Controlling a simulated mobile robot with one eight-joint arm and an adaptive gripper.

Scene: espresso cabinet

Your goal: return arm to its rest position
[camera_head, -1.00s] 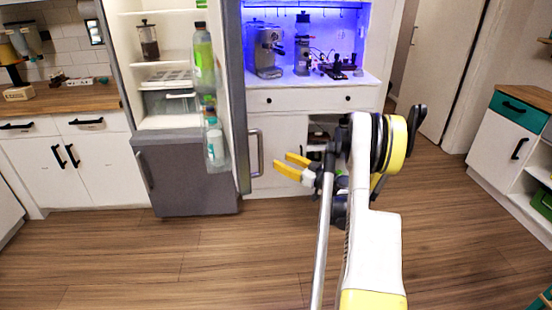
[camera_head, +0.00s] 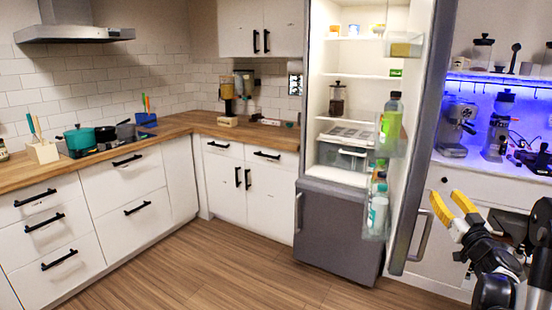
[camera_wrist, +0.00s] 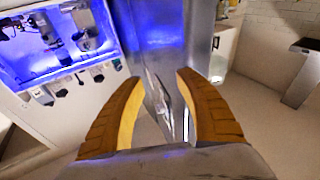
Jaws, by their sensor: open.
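My gripper (camera_head: 452,208) is at the right of the head view, its yellow fingers apart and empty. It is in front of the white espresso cabinet, to the right of the open fridge door (camera_head: 420,130). In the wrist view my gripper (camera_wrist: 158,90) has its two yellow fingers spread on either side of the fridge door handle (camera_wrist: 165,100), which shows beyond them. I cannot tell how far off the handle is. The handle also shows in the head view (camera_head: 421,236). Most of my arm is cut off by the right edge.
The fridge (camera_head: 338,230) stands open, with bottles (camera_head: 378,210) in its door shelves. A blue-lit espresso machine (camera_head: 457,125) and a grinder (camera_head: 498,125) stand in the cabinet. White drawers and a wooden counter (camera_head: 185,122) line the left. The floor (camera_head: 215,275) in front is clear.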

